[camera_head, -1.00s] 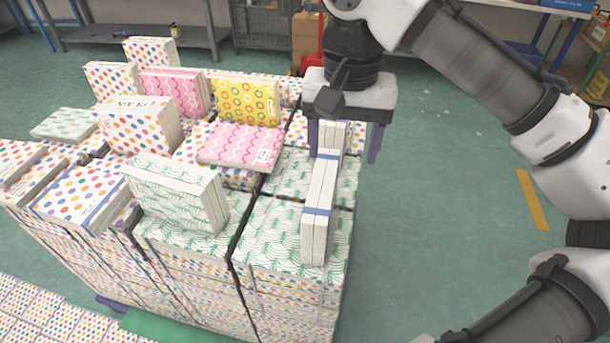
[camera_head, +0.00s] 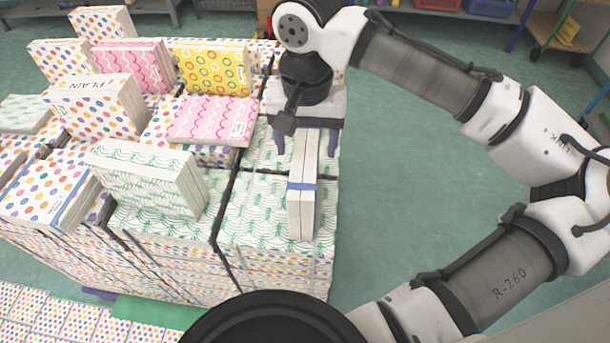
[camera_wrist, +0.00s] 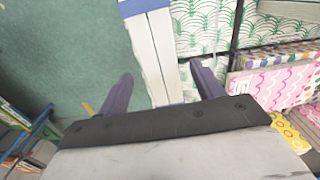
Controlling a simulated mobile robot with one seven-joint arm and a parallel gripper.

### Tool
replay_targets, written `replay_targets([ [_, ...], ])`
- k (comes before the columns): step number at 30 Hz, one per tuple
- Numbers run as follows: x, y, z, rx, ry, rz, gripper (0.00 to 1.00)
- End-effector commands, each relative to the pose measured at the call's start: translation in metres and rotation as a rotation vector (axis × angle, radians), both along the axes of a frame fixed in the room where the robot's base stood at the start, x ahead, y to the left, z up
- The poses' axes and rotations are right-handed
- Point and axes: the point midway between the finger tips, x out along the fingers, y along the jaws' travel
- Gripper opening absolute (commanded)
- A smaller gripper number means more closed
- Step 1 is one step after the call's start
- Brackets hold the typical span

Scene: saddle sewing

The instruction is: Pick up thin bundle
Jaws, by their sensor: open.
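The thin bundle (camera_head: 300,205) is a narrow pair of white slabs with a blue band, standing on edge on the green-patterned stack at the right end of the pile. My gripper (camera_head: 305,146) is open over the bundle's far part. In the wrist view, the bundle (camera_wrist: 153,45) runs up between the two spread purple fingers of my gripper (camera_wrist: 164,82), with a gap on the left and a smaller one on the right. A blue band crosses its far end there. The fingers do not close on it. Part of the bundle's far end is hidden under my gripper in the head view.
A green-patterned bundle (camera_head: 150,180) stands to the left. A pink wavy bundle (camera_head: 212,121) lies behind it, and a yellow ring-patterned bundle (camera_head: 212,68) stands farther back. The floor (camera_head: 400,190) right of the pile is clear apart from my arm.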

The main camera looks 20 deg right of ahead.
Motion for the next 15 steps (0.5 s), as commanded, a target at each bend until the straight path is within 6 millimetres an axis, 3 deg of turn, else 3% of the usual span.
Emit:
replay_targets([
  [8, -0.004, 0.003, -0.039, -0.002, 0.003, 0.001, 0.66],
  [15, -0.004, 0.003, -0.046, -0.002, 0.002, 0.002, 0.66],
])
